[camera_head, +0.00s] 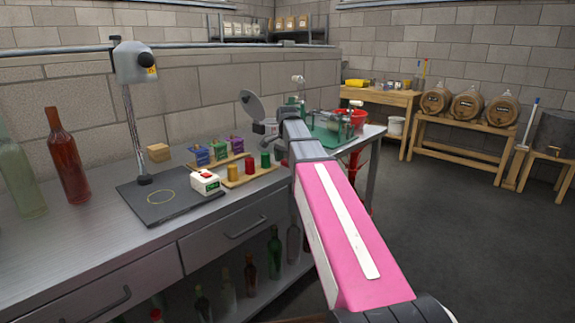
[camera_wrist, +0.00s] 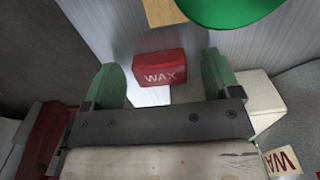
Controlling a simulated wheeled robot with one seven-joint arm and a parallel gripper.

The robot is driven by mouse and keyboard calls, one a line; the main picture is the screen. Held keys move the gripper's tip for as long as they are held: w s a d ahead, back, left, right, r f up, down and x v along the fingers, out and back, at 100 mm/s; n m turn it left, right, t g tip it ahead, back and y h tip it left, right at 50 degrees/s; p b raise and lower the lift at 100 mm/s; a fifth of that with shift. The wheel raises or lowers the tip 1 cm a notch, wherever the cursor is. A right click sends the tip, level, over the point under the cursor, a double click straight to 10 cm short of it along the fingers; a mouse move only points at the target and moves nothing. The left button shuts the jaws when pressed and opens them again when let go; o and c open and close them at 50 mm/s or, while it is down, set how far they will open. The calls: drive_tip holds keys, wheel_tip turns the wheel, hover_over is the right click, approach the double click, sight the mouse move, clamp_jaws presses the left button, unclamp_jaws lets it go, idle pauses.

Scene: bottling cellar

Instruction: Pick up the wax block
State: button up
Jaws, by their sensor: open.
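The wax block in the wrist view is a red block (camera_wrist: 161,69) with "WAX" in white on its face. It lies on a pale grey surface. My gripper (camera_wrist: 163,73) is open, with its green fingers at the left and right of the block. A gap shows on each side, and I cannot tell how far the block is below the fingertips. The wax block cannot be made out in the head view, where my pink arm reaches over the bench.
In the wrist view, a green rounded thing (camera_wrist: 225,8) and a wooden piece (camera_wrist: 162,10) are beyond the block. A pale block (camera_wrist: 262,98) is right of the gripper. In the head view, bottles (camera_head: 68,160), a stand (camera_head: 133,115) and wooden boards (camera_head: 250,174) occupy the metal bench.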

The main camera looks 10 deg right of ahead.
drive_tip(key=shift+c, duration=0.3)
drive_tip(key=c, duration=0.9)
drive_tip(key=shift+c, duration=0.2)
